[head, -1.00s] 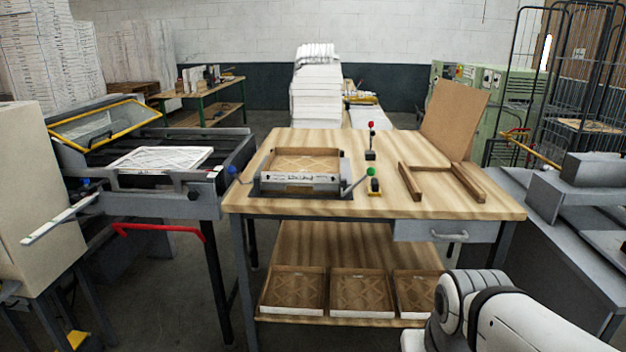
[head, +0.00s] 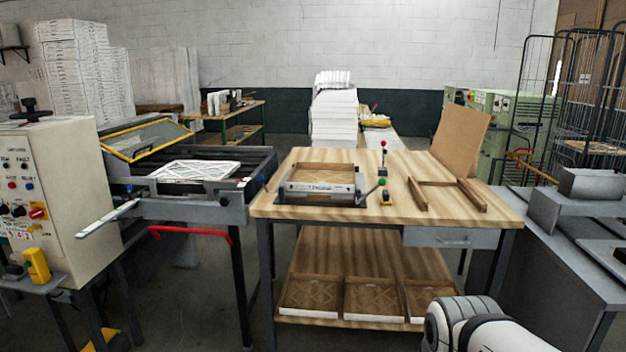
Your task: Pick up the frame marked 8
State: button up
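No mark 8 is readable on any frame. A brown filter in a frame (head: 325,174) sits in a clamp fixture on the wooden table, with small unreadable print on its front edge. Boxed filters lie in a row on the lower shelf: a left one (head: 310,294), a middle one (head: 374,298) and a right one (head: 424,298) partly hidden by my white arm. A white-framed filter (head: 195,170) lies on the machine at the left. My gripper is out of view; only part of my arm shows at the lower right.
The wooden table (head: 400,231) has a drawer below its right side. A U-shaped wooden piece (head: 447,193) and a leaning brown board (head: 461,140) are on it. A control cabinet (head: 45,180) stands at left, a grey bench (head: 560,250) at right. Floor shows between machine and table.

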aim_at(291, 185)
jog(key=u, duration=0.75)
jog(key=i, duration=0.95)
jog(key=u, duration=0.5)
jog(key=i, duration=1.1)
jog(key=z, duration=0.75)
jog(key=i, duration=0.7)
jog(key=z, duration=0.8)
jog(key=i, duration=0.5)
jog(key=u, duration=0.15)
